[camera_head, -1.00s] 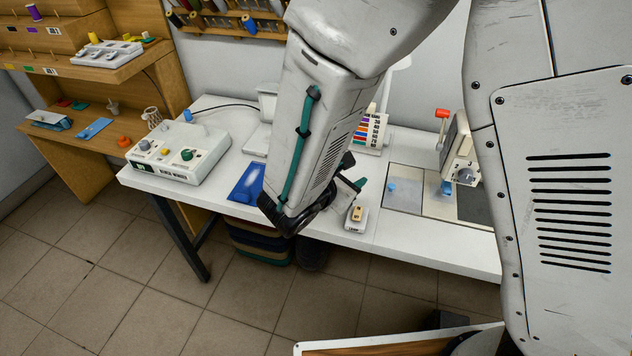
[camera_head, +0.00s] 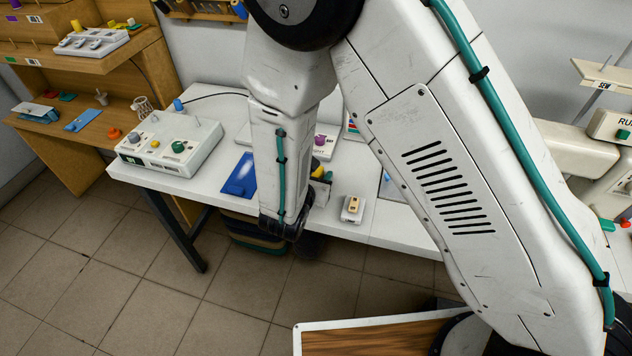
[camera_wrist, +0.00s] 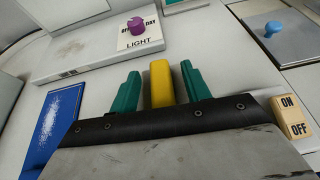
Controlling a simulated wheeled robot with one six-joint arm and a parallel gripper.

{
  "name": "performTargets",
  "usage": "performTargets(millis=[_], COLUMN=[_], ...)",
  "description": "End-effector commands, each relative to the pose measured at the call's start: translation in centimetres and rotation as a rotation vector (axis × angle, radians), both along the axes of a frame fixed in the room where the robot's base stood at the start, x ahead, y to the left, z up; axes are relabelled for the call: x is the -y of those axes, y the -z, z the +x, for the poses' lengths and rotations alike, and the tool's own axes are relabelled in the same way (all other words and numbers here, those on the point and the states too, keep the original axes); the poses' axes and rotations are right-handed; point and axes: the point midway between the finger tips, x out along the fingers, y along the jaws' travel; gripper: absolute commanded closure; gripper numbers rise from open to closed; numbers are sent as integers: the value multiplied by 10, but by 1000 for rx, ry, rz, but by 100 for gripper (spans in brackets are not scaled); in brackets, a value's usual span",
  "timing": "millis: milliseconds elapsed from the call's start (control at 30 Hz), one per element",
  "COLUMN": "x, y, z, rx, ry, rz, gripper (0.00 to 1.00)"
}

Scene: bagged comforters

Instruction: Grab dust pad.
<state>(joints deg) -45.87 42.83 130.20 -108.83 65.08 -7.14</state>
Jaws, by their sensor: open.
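A yellow block (camera_wrist: 160,84), which may be the dust pad, stands between my gripper's green fingers in the wrist view. A bit of yellow (camera_head: 318,171) also shows beside my gripper (camera_head: 320,180) in the head view. My gripper (camera_wrist: 160,88) is open, with one finger on each side of the block. I cannot tell whether either finger touches it. A blue mat (camera_wrist: 55,122) with a white powdery patch lies to the left; it also shows in the head view (camera_head: 240,178). The block's lower part is hidden by my gripper.
A light panel with a purple knob (camera_wrist: 135,25) stands beyond the block. An ON/OFF switch (camera_wrist: 292,117) is close on the right. A blue knob (camera_wrist: 272,29) is farther right. A white control box (camera_head: 170,142) stands at the white table's left end.

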Motion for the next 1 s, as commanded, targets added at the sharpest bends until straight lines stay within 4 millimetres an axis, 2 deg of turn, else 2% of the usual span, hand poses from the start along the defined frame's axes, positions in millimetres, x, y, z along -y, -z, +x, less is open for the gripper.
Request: performTargets(millis=[200,367,400,767,1000], x=[1,1,1,1,1], y=[0,0,0,-3,-23], z=[1,1,1,1,1], rx=[0,0,0,1,2], ry=[1,1,1,2,1], rz=[0,0,0,1,2], gripper=[53,97,100,100,100])
